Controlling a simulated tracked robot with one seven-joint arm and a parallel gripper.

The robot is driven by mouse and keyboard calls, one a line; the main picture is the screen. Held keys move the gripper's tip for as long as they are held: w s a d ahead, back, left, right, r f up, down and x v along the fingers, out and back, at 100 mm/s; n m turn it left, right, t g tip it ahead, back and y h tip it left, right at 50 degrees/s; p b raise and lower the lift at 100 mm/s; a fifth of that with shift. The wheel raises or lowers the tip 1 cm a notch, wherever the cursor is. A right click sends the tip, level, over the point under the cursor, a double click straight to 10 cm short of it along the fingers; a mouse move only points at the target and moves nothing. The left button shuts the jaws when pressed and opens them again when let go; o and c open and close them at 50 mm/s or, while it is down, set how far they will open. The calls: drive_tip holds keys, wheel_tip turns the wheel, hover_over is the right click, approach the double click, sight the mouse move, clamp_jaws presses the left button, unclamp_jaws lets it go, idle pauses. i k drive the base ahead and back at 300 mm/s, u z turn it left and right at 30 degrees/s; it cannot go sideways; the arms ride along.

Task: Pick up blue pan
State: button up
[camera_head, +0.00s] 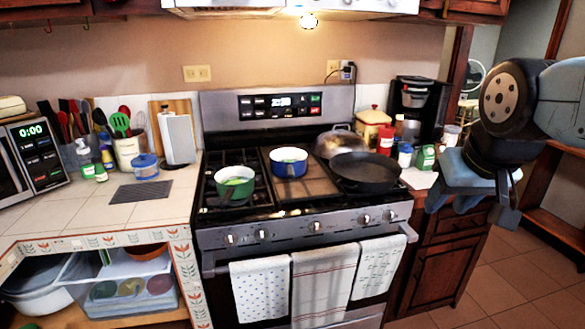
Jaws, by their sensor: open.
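The blue pan (290,168) is a small round pot with a pale inside. It stands upright on the middle of the stove top, towards the back. My gripper (472,206) hangs at the right, in front of the lower cabinet and well to the right of the stove. It points down, with its fingers apart and nothing visible between them. It is far from the blue pan and does not touch it. No handle of the blue pan can be made out.
A green pan (234,190) stands left of the blue pan. A black skillet (365,172) and a metal lidded pan (340,142) are to the right. Towels (325,283) hang on the oven handle. Jars and a coffee maker (418,105) crowd the right counter.

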sight(286, 163)
drive_tip(key=z, duration=0.8)
drive_tip(key=i, duration=0.1)
drive_tip(key=u, duration=3)
drive_tip(key=k, duration=1.25)
drive_tip(key=z, duration=1.15)
drive_tip(key=i, duration=0.55)
